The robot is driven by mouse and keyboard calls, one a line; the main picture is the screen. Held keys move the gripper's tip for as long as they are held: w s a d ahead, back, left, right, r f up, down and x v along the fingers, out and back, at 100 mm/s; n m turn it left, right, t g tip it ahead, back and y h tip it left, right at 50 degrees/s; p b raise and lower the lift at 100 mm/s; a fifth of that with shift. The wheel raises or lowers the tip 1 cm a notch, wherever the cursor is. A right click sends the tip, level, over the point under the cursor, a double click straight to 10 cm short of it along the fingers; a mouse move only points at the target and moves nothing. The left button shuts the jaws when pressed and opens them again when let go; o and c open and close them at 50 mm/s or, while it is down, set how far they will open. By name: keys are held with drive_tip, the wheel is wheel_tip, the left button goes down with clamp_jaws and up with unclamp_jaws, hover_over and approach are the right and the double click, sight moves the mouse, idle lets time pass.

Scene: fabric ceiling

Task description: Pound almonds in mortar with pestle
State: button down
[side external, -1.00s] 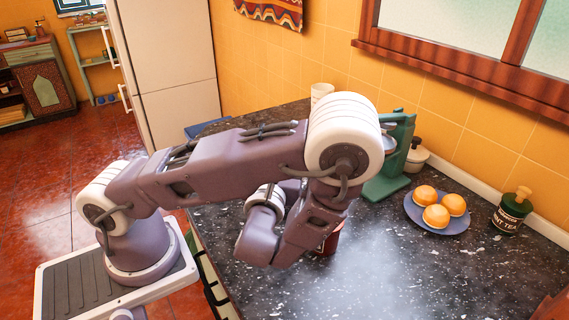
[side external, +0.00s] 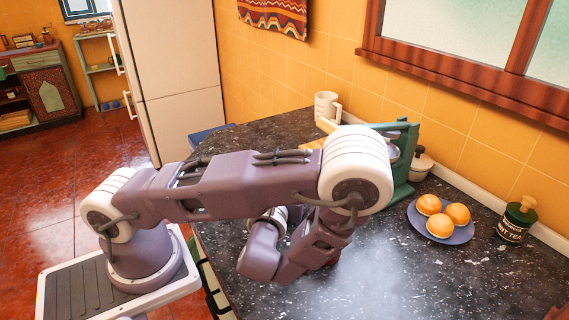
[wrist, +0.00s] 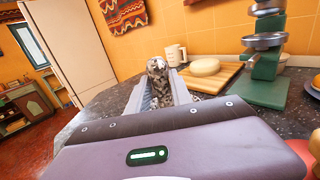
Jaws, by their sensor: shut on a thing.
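My gripper (wrist: 160,92) is shut on a speckled black-and-white stone pestle (wrist: 158,72) in the wrist view. The pestle's rounded top sticks up between the two grey fingers, and its lower part is hidden. In the side view my gripper and the pestle are hidden behind my arm, low over the dark counter. I cannot make out the mortar or any almonds in either view.
A round pale loaf or cheese (wrist: 205,67) lies on a wooden board (wrist: 219,79), near a white mug (side external: 326,106). A green stand (side external: 404,165), a lidded pot (side external: 420,165), a blue plate (side external: 462,235) of orange fruit and a green jar (side external: 517,222) line the wall side. The front-right counter (side external: 440,285) is clear.

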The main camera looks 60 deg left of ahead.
drive_tip(key=shift+f, duration=0.5)
drive_tip(key=shift+s+d+r, duration=0.1)
drive_tip(key=shift+d+r, duration=0.15)
drive_tip(key=shift+r, duration=0.65)
drive_tip(key=shift+s+d+r, duration=0.1)
drive_tip(key=shift+d+r, duration=0.1)
drive_tip(key=shift+r, duration=0.65)
drive_tip(key=shift+f, duration=1.75)
drive_tip(key=shift+w+a+r, duration=0.15)
drive_tip(key=shift+w+r, duration=0.1)
drive_tip(key=shift+r, duration=0.65)
drive_tip(key=shift+w+a+r, duration=0.15)
drive_tip(key=shift+w+r, duration=0.1)
drive_tip(key=shift+r, duration=0.6)
